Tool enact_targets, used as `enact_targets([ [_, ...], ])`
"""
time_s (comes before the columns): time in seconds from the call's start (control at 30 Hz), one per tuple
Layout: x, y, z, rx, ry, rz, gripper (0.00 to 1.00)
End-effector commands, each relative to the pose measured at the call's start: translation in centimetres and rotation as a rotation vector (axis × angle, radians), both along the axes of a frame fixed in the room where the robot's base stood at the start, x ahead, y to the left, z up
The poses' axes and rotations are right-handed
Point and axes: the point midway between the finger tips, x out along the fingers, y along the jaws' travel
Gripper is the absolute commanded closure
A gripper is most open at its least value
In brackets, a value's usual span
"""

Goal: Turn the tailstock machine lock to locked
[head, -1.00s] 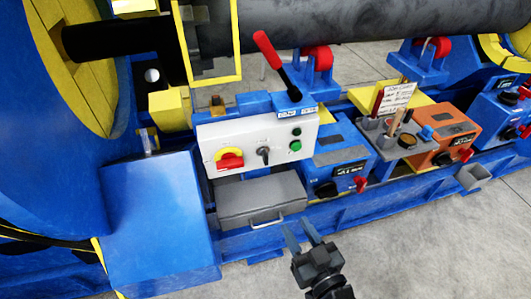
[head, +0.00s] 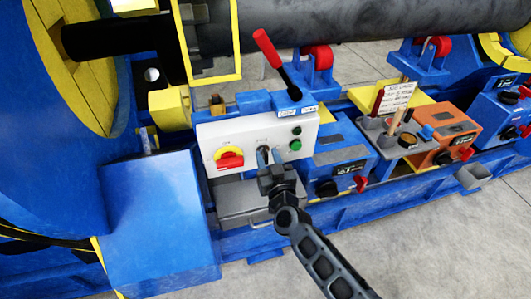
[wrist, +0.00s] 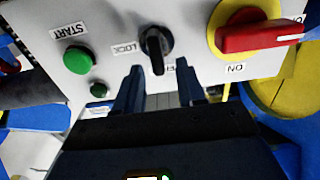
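A black selector knob (wrist: 155,48) sits on a white control panel (head: 222,140), with a LOCK label (wrist: 125,47) beside it. In the wrist view its grip bar stands nearly upright, not pointing at LOCK. A second label is partly hidden behind my right-hand finger. My gripper (wrist: 158,82) is open and empty, its fingers spread to either side of the knob's line. The fingertips appear just short of the knob; contact cannot be told. In the head view my gripper (head: 265,158) is in front of the panel and mostly covers the knob.
A red rotary switch on yellow (head: 229,158) is close beside the knob. A green START button (wrist: 78,62) and a smaller green button (wrist: 98,90) are on its other side. A red-handled lever (head: 275,60) rises behind the panel. A grey drawer box (head: 235,200) lies below.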

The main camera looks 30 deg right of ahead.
Motion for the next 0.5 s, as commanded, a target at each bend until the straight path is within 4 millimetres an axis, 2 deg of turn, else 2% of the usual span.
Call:
enact_targets([
  [0.1, 1.4, -0.5, 0.0, 0.0, -0.001, 0.0, 0.61],
  [0.2, 2.1, -0.7, -0.1, 0.0, 0.0, 0.0, 0.61],
  [0.5, 2.4, -0.8, 0.0, 0.0, 0.001, 0.0, 0.61],
])
